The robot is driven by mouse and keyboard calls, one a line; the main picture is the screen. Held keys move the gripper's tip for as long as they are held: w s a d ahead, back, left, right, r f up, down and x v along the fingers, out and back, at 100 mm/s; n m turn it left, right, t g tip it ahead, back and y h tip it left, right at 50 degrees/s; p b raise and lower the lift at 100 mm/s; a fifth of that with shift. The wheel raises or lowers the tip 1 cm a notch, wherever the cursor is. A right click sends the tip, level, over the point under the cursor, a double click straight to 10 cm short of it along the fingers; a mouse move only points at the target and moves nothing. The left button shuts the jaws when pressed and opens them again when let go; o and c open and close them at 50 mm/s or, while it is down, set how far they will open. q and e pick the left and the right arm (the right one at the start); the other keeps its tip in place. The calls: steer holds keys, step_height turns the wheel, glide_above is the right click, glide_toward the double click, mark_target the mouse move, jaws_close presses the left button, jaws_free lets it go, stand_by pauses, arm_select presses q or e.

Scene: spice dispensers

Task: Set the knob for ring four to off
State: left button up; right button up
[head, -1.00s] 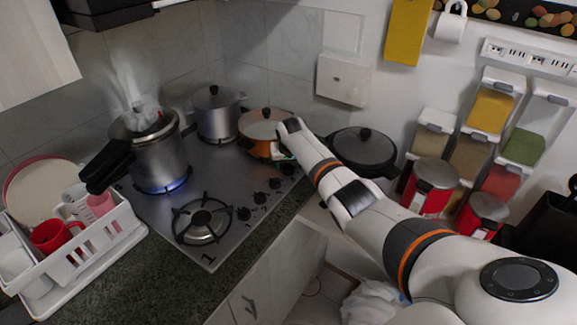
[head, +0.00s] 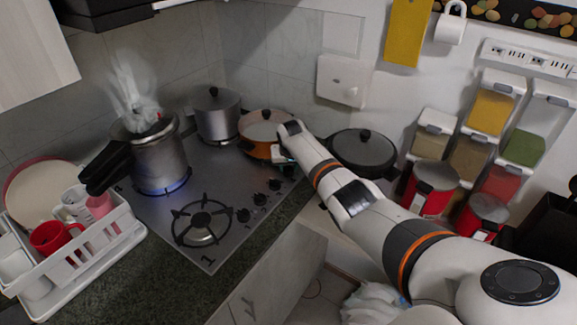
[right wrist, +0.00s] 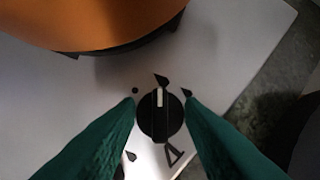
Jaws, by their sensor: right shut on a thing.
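The ring four knob (right wrist: 160,116) is a round black knob in the right wrist view, with a "4" printed beside it. Its white pointer mark points up in that picture, toward a black flame-like mark. A small dot (right wrist: 135,91) lies to the upper left of the knob. My right gripper (right wrist: 160,112) has one green finger on each side of the knob, shut on it. In the head view my right gripper (head: 284,156) is at the far end of the knob row and hides this knob. My left gripper is not in view.
The orange pot (head: 258,148) stands close beside my right gripper. Other knobs (head: 259,199) line the edge of the hob (head: 205,170). A steaming pressure cooker (head: 160,160) sits over a blue flame.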

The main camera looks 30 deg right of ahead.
steer(key=shift+n, duration=0.3)
steer(key=shift+f+n+y, duration=0.1)
steer(key=shift+n+y, duration=0.4)
steer(key=shift+n, duration=0.5)
steer(key=shift+d+n+t+y+b, duration=0.15)
steer(key=shift+n+t+y+b, duration=0.15)
steer(key=shift+n+b, duration=0.45)
steer(key=n+y+b, duration=0.1)
steer(key=n, duration=0.1)
steer(key=shift+f+n, duration=0.15)
steer(key=shift+n, duration=0.2)
steer(key=shift+d+n+y+b, duration=0.1)
steer(key=shift+n+y+b, duration=0.5)
steer(key=shift+n+b, duration=1)
steer(key=shift+r, duration=0.2)
steer(key=o, duration=1)
